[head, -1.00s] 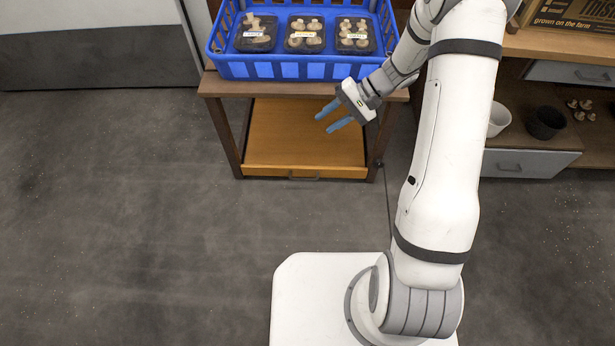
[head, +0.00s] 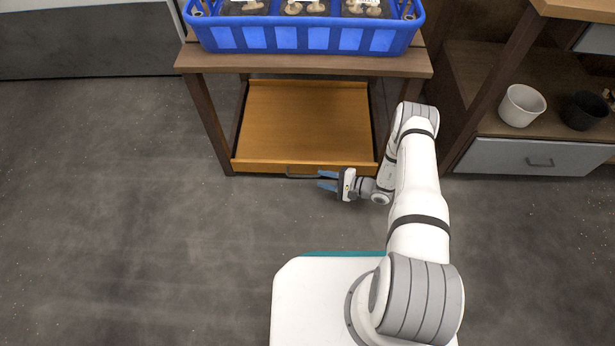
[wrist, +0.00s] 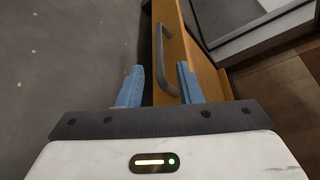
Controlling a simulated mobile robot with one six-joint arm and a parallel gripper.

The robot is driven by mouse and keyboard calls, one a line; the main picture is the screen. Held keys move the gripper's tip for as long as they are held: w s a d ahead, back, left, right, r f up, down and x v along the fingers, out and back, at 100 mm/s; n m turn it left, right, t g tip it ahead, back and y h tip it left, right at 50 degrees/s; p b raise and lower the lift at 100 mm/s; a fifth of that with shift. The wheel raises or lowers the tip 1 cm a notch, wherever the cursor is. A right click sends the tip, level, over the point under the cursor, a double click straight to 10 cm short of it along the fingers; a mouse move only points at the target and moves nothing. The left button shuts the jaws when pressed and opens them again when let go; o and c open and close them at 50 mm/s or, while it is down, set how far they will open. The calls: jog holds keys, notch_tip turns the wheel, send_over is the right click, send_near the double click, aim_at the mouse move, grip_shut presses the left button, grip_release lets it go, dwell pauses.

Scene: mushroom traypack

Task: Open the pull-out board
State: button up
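The pull-out board (head: 306,122) is an orange-brown wooden panel low under the table, between its legs. Its front edge carries a dark handle (head: 301,171), which also shows in the wrist view as a grey bar (wrist: 166,62). My gripper (head: 322,181) is low in front of the board, just right of the handle in the head view, its blue fingers pointing left. In the wrist view my gripper (wrist: 157,84) has its fingers spread, with the handle ahead and between their lines. The fingers do not appear to touch it.
A blue crate (head: 310,38) with mushroom packs stands on the table (head: 300,64) above the board. At right, a shelf unit holds a white pot (head: 521,105) and a black pot (head: 584,110) above a grey drawer (head: 540,157). The floor at left is clear.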

aim_at(306, 176)
jog(key=b+x, duration=0.2)
jog(key=x, duration=0.5)
jog(key=shift+w+a+f+b, duration=0.1)
jog(key=shift+a+f+b, duration=0.05)
jog(key=shift+a+b, duration=0.2)
jog(key=shift+d, duration=0.1)
grip_shut()
